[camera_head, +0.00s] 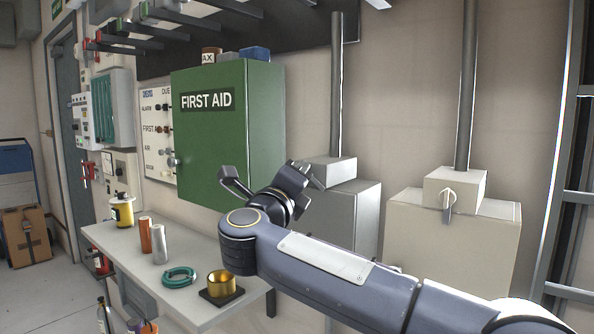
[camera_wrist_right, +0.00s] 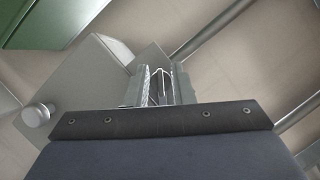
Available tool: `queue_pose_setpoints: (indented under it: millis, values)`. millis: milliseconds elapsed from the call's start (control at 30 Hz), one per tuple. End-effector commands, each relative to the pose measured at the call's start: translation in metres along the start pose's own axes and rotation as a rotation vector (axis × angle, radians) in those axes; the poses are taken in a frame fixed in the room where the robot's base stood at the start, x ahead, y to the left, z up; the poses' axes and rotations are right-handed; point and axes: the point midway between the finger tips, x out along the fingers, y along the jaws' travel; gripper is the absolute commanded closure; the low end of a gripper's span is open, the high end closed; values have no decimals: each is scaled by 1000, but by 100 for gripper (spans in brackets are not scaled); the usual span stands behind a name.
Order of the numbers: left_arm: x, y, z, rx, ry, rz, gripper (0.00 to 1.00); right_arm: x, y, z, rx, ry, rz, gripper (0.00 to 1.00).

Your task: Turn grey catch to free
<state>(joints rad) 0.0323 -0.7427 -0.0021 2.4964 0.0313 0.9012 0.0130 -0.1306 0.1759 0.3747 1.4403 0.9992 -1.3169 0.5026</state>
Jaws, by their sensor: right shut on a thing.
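My right gripper (camera_head: 308,178) is at the front of the grey box (camera_head: 360,205), just right of the green cabinet. In the right wrist view its two jaws (camera_wrist_right: 165,87) are closed around a thin grey piece (camera_wrist_right: 162,80), which appears to be the grey catch. The wrist hides the catch in the head view, so I cannot tell its angle there. The cream box (camera_head: 455,245) to the right carries a pale catch (camera_head: 448,204) that hangs downward, apart from the gripper. My left gripper is not in view.
The green first aid cabinet (camera_head: 228,130) juts out just left of the gripper. A shelf (camera_head: 190,262) below holds a brass cup (camera_head: 222,283), a green coil (camera_head: 180,277) and cylinders. Vertical pipes (camera_head: 336,85) rise above the boxes. A metal rack (camera_head: 562,180) stands far right.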

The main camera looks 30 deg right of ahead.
Motion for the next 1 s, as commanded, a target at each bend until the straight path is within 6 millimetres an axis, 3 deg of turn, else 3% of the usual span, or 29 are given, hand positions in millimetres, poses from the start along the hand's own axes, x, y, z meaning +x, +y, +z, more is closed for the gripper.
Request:
queue_pose_setpoints:
  millis: [600, 1000]
  values:
    - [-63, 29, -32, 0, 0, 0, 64, 1, -2, 2, -471, 1, 198, 100]
    - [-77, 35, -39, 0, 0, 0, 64, 0, 2, 0, -583, 0, 245, 100]
